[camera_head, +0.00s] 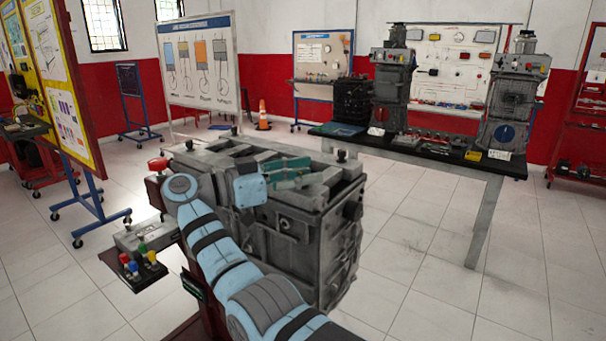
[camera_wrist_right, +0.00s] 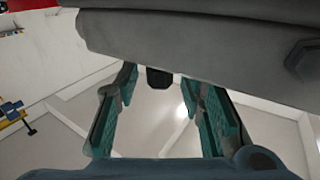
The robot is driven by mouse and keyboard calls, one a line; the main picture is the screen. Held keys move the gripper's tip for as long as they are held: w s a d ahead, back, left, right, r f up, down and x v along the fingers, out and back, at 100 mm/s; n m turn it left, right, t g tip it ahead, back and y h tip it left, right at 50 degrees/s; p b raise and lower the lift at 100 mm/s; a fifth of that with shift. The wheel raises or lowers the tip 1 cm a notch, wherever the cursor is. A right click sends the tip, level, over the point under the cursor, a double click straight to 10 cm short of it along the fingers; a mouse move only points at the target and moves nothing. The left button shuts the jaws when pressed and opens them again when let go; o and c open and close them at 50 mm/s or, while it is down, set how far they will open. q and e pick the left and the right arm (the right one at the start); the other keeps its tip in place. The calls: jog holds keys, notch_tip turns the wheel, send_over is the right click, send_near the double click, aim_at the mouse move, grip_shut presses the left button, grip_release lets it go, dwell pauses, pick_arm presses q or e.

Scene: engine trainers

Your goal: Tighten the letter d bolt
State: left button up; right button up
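The grey engine block (camera_head: 300,225) stands in front of me in the head view, its top cluttered with grey parts. My right arm reaches over its left side, and the teal fingers of my right gripper (camera_head: 300,175) lie over its top. In the right wrist view the two fingers of my right gripper (camera_wrist_right: 160,88) are apart, with a gap between them. A small dark blocky piece (camera_wrist_right: 158,78) shows between the fingertips; I cannot tell whether it is a bolt or whether they touch it. No letter d is readable. My left gripper is not in view.
A grey engine part (camera_wrist_right: 200,32) fills the top of the wrist view, close above the fingers. A control panel with coloured knobs (camera_head: 140,262) and a red knob (camera_head: 157,164) stand left of the engine. A table (camera_head: 440,157) bears engine trainers behind; tiled floor is clear at right.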

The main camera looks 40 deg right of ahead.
aim_at(303, 173)
notch_tip(303, 173, up, 10)
dwell(0.3)
dwell(0.3)
